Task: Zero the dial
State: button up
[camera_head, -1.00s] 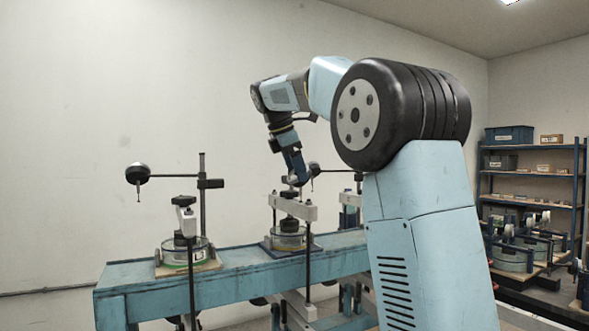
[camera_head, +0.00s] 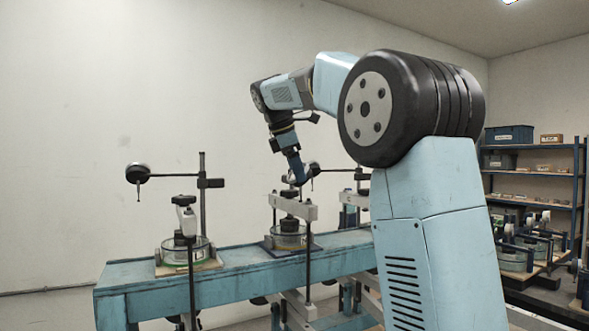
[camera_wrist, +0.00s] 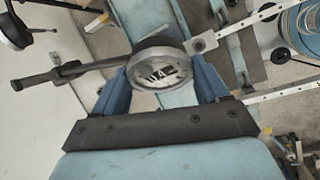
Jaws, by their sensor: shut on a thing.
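A round dial (camera_wrist: 160,74) with a metal rim and a pale face with dark marks sits between the two blue fingers of my gripper (camera_wrist: 158,82) in the wrist view. My gripper is shut on the dial at its sides. A dark rod and clamp reach from the dial to the left. In the head view, my gripper (camera_head: 300,180) points down at the dial (camera_head: 313,169) above the middle lever frame (camera_head: 295,210). The dial is partly hidden there by my gripper, and its needle cannot be read in either view.
Another dial (camera_head: 138,173) stands on a post at the left, above a second lever frame (camera_head: 187,222). The frames stand on a long blue bench (camera_head: 240,286). Shelves (camera_head: 530,178) with boxes stand at the right. The wall behind is bare.

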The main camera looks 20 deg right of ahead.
jog(key=o, duration=1.1)
jog(key=shift+r, duration=0.15)
jog(key=v, duration=1.3)
jog(key=shift+a+r, duration=0.1)
jog(key=shift+r, duration=0.1)
